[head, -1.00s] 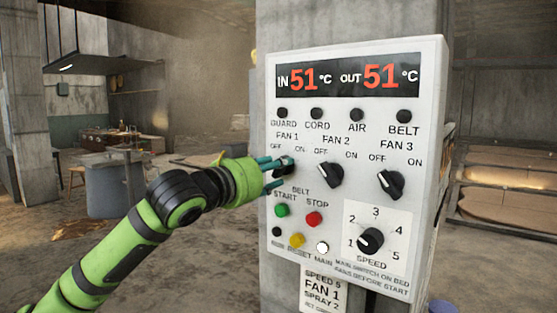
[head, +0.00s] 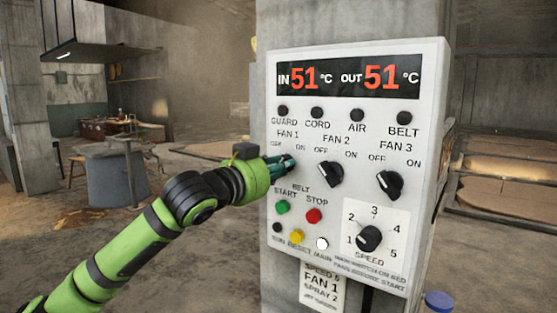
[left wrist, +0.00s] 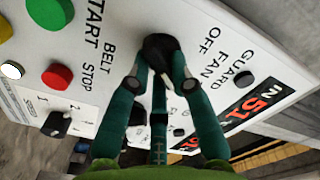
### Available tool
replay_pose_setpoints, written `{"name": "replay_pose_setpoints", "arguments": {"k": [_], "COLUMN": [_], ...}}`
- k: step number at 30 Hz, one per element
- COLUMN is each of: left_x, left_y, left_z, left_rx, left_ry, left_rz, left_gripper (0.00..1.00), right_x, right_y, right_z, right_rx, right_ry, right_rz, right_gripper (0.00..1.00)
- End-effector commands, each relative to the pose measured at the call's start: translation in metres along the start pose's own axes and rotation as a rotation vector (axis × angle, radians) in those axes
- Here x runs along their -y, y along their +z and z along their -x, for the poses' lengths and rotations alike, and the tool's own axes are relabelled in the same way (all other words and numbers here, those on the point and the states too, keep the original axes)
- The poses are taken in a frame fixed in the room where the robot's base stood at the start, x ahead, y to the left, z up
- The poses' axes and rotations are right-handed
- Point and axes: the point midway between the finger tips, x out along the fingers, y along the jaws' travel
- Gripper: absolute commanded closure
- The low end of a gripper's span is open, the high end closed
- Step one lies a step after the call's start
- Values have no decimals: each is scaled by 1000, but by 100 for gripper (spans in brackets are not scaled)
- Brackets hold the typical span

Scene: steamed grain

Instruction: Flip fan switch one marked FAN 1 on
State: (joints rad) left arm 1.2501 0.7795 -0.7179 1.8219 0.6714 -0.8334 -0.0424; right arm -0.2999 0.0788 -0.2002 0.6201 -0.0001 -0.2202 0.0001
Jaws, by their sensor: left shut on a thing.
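The FAN 1 switch is a black rotary knob (left wrist: 160,48) on the white control panel (head: 350,130), below the FAN 1 label. My left gripper (head: 291,163) is at this knob and hides most of it in the head view. In the left wrist view its dark green fingers (left wrist: 160,78) are shut on the knob, one on each side. A white mark shows between the fingertips, but I cannot tell which way the knob points. The OFF lettering shows beside it in the left wrist view. My right gripper is not in view.
The FAN 2 knob (head: 329,174) is close to the right of my gripper, and the FAN 3 knob (head: 390,185) is farther right. The green START (head: 282,207) and red STOP (head: 314,216) buttons are below. The speed knob (head: 370,238) is lower right.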

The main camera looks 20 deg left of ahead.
Motion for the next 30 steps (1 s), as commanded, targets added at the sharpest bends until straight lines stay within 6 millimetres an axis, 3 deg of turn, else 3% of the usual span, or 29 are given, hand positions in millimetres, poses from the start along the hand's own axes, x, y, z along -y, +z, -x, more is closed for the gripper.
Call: {"name": "replay_pose_setpoints", "arguments": {"k": [1,11,12,13,24,30], "left_x": [2,0,0,0,0,0], "left_y": [-2,0,0,0,0,1], "left_z": [0,0,0,0,2,27], "left_rx": [2,1,1,1,0,1], "left_ry": [1,-2,-2,-2,-1,-1], "left_rz": [-32,-65,-65,-65,-62,-66], "left_gripper": [100,100,62,54,54,54], "right_x": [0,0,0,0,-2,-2], "right_y": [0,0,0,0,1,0], "right_z": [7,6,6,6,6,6], "right_rx": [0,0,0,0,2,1], "right_ry": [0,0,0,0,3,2], "right_rz": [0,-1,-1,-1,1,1], "right_gripper": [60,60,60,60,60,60]}}
